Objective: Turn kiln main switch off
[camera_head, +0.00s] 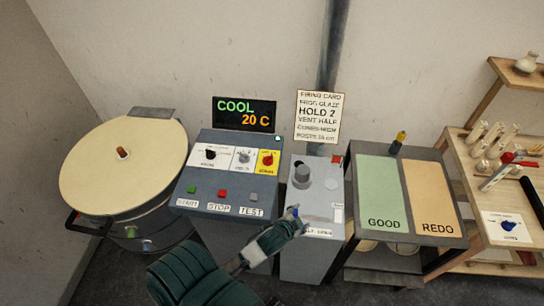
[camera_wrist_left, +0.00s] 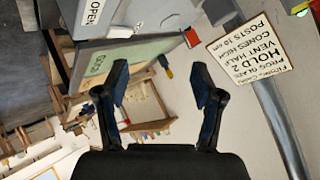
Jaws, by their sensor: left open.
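The kiln control panel (camera_head: 228,175) is a dark grey sloped box with several knobs and buttons. A red rotary knob on a yellow plate (camera_head: 268,160) sits at its upper right; it looks like the main switch, but its label is too small to read. The display (camera_head: 244,114) above reads COOL 20 C. My left gripper (camera_head: 294,214) is low over the front of the light grey box, right of and below the red knob, and apart from it. In the left wrist view its fingers (camera_wrist_left: 160,88) are spread with nothing between them. My right gripper is not in view.
The round kiln (camera_head: 122,165) with a cream lid stands left. The light grey box (camera_head: 320,205) carries a round knob. A firing card (camera_head: 318,117) hangs by a grey pipe (camera_head: 331,50). The table with GOOD and REDO panels (camera_head: 405,240) and a wooden bench (camera_head: 455,150) stand right.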

